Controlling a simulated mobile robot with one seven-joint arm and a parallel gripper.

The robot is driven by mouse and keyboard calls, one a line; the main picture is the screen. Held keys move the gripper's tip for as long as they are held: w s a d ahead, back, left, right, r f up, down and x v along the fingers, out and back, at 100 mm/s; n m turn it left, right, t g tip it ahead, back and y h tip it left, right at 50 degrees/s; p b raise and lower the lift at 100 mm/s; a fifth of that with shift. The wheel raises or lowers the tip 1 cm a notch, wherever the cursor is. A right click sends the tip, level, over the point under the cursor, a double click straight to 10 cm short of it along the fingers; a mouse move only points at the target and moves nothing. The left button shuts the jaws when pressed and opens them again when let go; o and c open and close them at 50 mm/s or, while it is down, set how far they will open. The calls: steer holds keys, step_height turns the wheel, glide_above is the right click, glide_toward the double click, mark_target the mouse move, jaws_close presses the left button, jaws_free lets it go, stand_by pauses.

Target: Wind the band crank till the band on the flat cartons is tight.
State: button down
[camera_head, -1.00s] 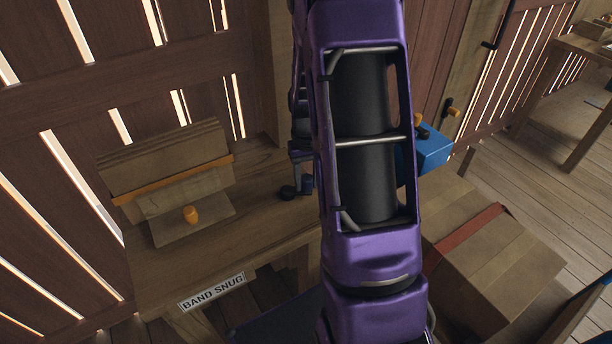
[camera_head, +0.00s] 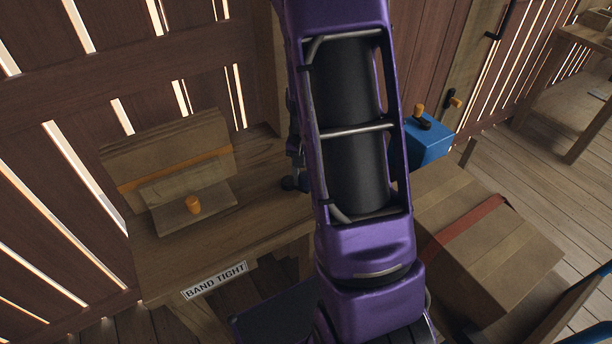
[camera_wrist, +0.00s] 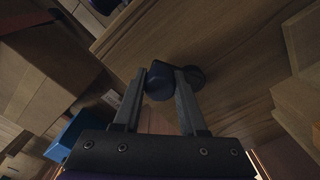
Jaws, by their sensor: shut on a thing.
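The flat cartons (camera_head: 165,142) stand on edge on a wooden bench by the slatted wall in the head view. An orange band (camera_head: 175,169) runs across them. A sign (camera_head: 215,281) on the bench's front edge reads "BAND TIGHT". In the wrist view my gripper (camera_wrist: 161,75) is shut on the crank's dark blue round grip (camera_wrist: 159,84), with a black round part (camera_wrist: 195,76) beside it. In the head view my purple arm hides most of the gripper and crank; only a dark piece shows at its left edge.
The wooden bench (camera_head: 262,222) has bare top between cartons and arm. Right of my arm are a large carton (camera_head: 505,250) with a red strap and a blue box (camera_head: 430,148) with an orange-tipped lever.

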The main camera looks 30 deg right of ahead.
steer(key=shift+c, duration=2.3)
jaws_free()
step_height(320, 180, up, 18)
steer(key=p, duration=0.2)
steer(key=shift+f+p, duration=0.25)
steer(key=shift+p, duration=0.05)
